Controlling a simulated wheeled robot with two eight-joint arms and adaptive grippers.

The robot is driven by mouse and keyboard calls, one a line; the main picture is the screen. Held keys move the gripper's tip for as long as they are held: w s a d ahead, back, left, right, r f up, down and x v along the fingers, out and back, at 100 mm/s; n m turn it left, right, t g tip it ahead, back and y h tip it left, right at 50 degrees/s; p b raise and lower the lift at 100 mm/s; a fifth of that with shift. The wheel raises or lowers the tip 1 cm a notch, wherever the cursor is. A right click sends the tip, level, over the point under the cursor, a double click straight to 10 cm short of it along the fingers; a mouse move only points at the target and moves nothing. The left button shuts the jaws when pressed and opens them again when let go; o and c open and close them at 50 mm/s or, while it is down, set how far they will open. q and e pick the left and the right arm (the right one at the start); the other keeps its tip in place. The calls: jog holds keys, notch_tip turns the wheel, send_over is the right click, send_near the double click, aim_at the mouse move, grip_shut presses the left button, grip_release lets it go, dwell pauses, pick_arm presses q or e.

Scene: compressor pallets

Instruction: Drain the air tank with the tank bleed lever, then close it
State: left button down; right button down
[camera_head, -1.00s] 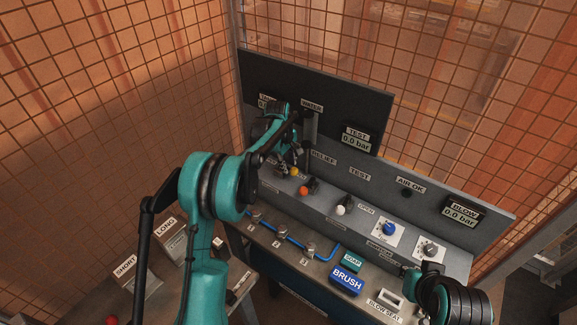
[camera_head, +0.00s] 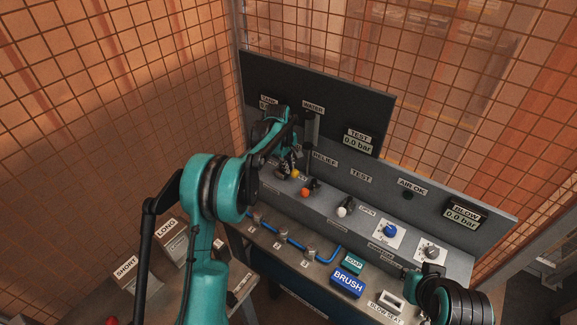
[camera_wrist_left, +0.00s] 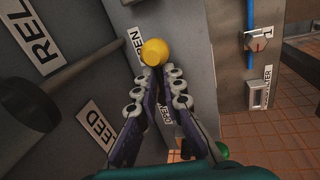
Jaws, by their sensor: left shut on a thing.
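The tank bleed lever shows a yellow knob (camera_wrist_left: 154,52) in the left wrist view, beside labels partly reading "OPEN" and "BLEED". The yellow knob also shows in the head view (camera_head: 295,174), at the left of the panel. My left gripper (camera_wrist_left: 155,70) is at the knob with its fingertips closed on it. In the head view the left gripper (camera_head: 285,165) is partly hidden by its own arm. The tank gauge (camera_head: 267,103) is mostly hidden behind the arm, so its reading cannot be made out. My right arm shows at the lower right, its fingers not clear.
An orange knob (camera_head: 305,191) and a white knob (camera_head: 345,207) stand right of the yellow one. The test gauge (camera_head: 357,141) and blow gauge (camera_head: 462,213) read 0.0 bar. Mesh walls enclose the bench.

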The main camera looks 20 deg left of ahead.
pick_arm(q)
jog(key=m, duration=0.1)
jog(key=s+m, duration=0.1)
jog(key=m, duration=0.1)
jog(key=m+h, duration=0.1)
jog(key=m, duration=0.1)
jog(key=shift+s+a+f+g, duration=0.2)
jog(key=shift+a+g, duration=0.1)
jog(key=shift+g, duration=0.1)
jog(key=m, duration=0.1)
jog(key=a+m, duration=0.1)
jog(key=m, duration=0.2)
jog(key=shift+s+a+m+g, duration=0.25)
jog(key=shift+m+g, duration=0.05)
jog(key=shift+m, duration=0.1)
jog(key=m, duration=0.1)
jog(key=a+m, duration=0.1)
jog(key=m, duration=0.2)
jog(key=shift+a+g, duration=0.25)
jog(key=shift+g, duration=0.15)
jog(key=shift+w+a+m+g+p, duration=0.15)
jog(key=shift+a+m+p, duration=0.15)
jog(key=shift+m, duration=0.5)
jog(key=shift+a+m+g+p, duration=0.15)
jog(key=shift+a+m, duration=0.1)
jog(key=shift+m, duration=0.55)
jog(key=shift+a, duration=0.1)
